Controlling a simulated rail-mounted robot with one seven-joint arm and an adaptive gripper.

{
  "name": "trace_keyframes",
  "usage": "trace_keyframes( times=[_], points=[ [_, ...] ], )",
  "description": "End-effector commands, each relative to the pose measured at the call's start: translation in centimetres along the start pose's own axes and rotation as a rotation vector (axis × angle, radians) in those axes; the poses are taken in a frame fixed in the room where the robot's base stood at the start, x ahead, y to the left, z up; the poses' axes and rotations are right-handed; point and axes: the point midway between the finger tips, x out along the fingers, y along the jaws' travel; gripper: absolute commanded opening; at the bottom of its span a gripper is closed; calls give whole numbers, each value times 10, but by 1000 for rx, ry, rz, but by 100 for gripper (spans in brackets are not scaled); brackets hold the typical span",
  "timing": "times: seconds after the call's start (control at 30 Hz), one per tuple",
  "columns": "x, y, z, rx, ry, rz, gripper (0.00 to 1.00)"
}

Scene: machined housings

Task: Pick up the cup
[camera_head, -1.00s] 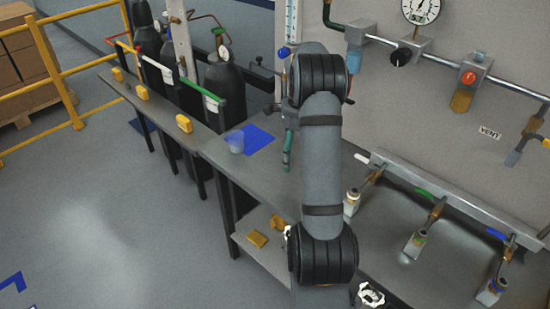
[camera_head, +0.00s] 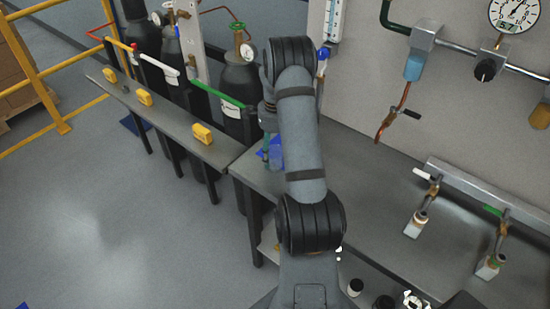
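The cup (camera_head: 276,156) is a pale, translucent blue cup near the left end of the grey bench (camera_head: 365,185). My arm partly covers it from the right. A darker blue patch (camera_head: 262,153) shows beside it on the bench top. My gripper (camera_head: 267,139) is mostly hidden behind my arm, just above and close to the cup. I cannot see its fingers clearly, nor whether they touch the cup.
A narrow grey ledge with yellow blocks (camera_head: 202,133) runs to the left. Black gas cylinders (camera_head: 240,90) stand behind it. A pipe rail with hanging fittings (camera_head: 417,222) is at the right of the bench. The left floor is clear.

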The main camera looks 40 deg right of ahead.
Motion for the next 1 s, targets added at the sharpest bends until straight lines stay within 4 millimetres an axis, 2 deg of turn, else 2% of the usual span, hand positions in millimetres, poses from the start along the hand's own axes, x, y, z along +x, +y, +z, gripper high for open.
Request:
trace_keyframes(
  times=[0.23,1.0],
  points=[
    [2,0,0,-1,0,-1,69],
    [1,0,0,-2,0,-1,24]
  ],
)
